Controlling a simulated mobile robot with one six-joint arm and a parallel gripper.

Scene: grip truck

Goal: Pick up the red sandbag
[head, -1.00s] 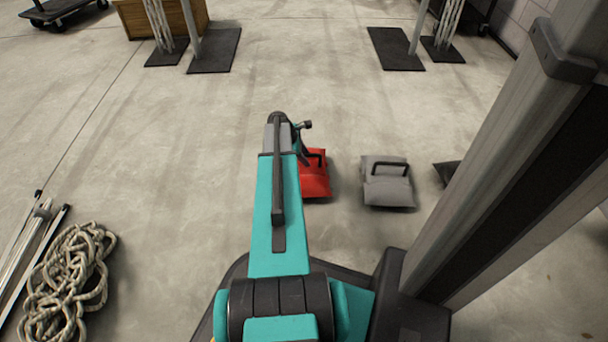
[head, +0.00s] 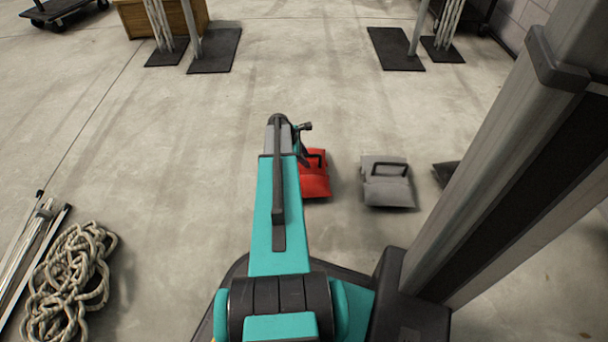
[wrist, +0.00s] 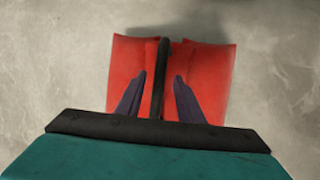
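The red sandbag (head: 315,181) lies on the concrete floor, partly hidden by my arm in the head view. In the wrist view the red sandbag (wrist: 212,80) lies flat below my gripper, with its dark handle (wrist: 161,75) running up its middle. My gripper (wrist: 160,78) is open, with one finger on each side of the handle. Clear gaps show between the fingers and the handle. In the head view the fingers are hidden behind my arm.
A grey sandbag (head: 387,184) lies just right of the red one, and a dark one (head: 446,172) lies beyond it. A coiled rope (head: 68,282) and metal poles (head: 28,245) lie at the left. Stands on black base plates (head: 215,51) are at the back.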

